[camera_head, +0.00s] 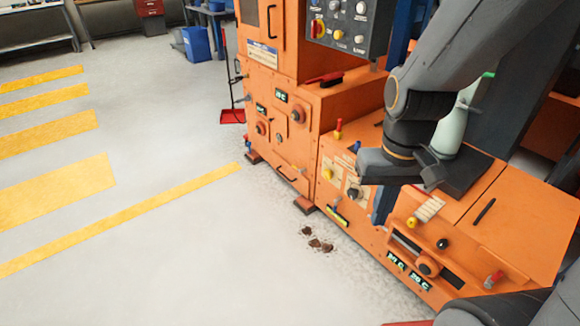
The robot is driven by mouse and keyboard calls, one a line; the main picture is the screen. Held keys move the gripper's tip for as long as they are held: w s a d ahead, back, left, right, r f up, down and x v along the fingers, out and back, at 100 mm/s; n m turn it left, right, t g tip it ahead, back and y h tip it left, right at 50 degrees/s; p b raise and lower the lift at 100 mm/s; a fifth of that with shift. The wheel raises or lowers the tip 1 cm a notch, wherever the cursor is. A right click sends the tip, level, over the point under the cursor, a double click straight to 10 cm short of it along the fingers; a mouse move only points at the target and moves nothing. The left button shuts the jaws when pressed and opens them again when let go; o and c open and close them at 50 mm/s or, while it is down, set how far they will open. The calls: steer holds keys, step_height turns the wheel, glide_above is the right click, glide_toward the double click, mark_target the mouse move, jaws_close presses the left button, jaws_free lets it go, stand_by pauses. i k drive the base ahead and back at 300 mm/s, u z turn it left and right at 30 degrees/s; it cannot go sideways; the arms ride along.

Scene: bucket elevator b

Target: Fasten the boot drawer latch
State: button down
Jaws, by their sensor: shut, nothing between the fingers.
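The orange bucket elevator fills the middle and right. Low on its tower front is a panel that looks like the boot drawer (287,160), with a dark bar handle (287,175). Small fittings show around this panel, but they are too small to tell which is the latch or whether it is fastened. My gripper (381,212) is shut and empty. It points down in front of the orange housing, to the right of the drawer panel and apart from it.
A control box (345,22) sits high on the tower. Several knobs and a yellow knob (327,174) stick out of the housing front. Dark debris (317,240) lies on the floor before the machine. A red dustpan (232,116) stands at its left. The floor further left is clear.

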mark_target(303, 169)
steer(key=u, duration=0.55)
steer(key=i, duration=1.8)
steer(key=z, duration=0.55)
